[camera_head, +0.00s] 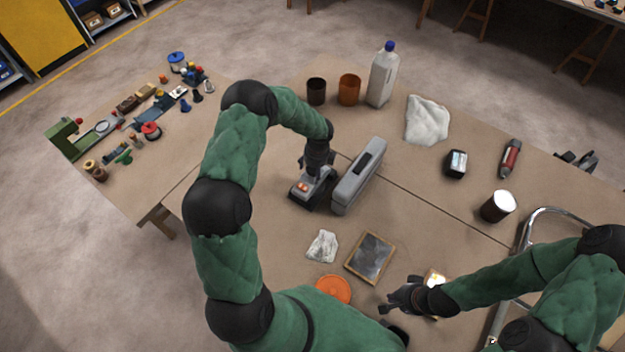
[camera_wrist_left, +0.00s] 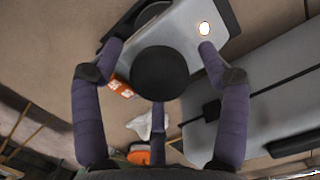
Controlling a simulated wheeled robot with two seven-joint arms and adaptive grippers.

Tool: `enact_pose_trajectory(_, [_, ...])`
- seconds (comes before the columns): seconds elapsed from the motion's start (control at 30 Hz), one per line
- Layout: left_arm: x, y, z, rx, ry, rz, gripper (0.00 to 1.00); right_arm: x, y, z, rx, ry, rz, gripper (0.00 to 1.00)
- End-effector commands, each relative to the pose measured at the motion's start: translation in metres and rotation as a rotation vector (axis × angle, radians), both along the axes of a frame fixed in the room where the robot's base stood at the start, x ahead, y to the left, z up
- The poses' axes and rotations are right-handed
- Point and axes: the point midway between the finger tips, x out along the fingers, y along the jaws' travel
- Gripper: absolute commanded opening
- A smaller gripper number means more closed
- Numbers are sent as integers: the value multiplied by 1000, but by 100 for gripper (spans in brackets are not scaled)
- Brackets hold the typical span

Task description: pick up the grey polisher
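The grey polisher (camera_head: 314,190), with an orange patch and a dark upper part, stands on the table left of centre. My left gripper (camera_head: 318,153) is directly above it, pointing down. In the left wrist view, the polisher's grey body (camera_wrist_left: 185,35) and round black knob (camera_wrist_left: 160,72) lie between the spread fingers of the left gripper (camera_wrist_left: 160,52). The fingers are open, with gaps beside the knob; whether the tips touch the body is unclear. My right gripper (camera_head: 394,300) is low over the front of the table, with its finger opening unclear.
A grey case (camera_head: 350,188) stands close right of the polisher. A crumpled cloth (camera_head: 322,246), framed dark panel (camera_head: 370,257) and orange disc (camera_head: 334,289) lie in front. Cups (camera_head: 349,90) and a bottle (camera_head: 382,78) stand behind. Table left of the polisher is clear.

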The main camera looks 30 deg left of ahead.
Motion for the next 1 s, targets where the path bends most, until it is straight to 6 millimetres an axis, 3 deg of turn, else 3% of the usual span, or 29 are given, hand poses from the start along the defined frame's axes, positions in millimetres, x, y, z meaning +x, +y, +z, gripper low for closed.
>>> enact_pose_trajectory(0.03, [0, 0, 0, 0, 0, 0, 55, 0, 0, 0, 0, 0, 0, 0])
enact_pose_trajectory(0.23, [0, 0, 0, 0, 0, -1, 0, 0, 0, 0, 0, 0, 0, 0])
enact_pose_trajectory(0.63, [2, 1, 9, 1, -4, 0, 0, 0, 0, 0, 0, 0, 0, 0])
enact_pose_trajectory(0.8, [2, 1, 35, 2, -8, 0, 0, 0, 0, 1, 0, 0, 0, 0])
enact_pose_trajectory(1.0, [-22, -10, 65, 1, -6, -2, 0, 0, 0, 3, 0, 0, 0, 0])
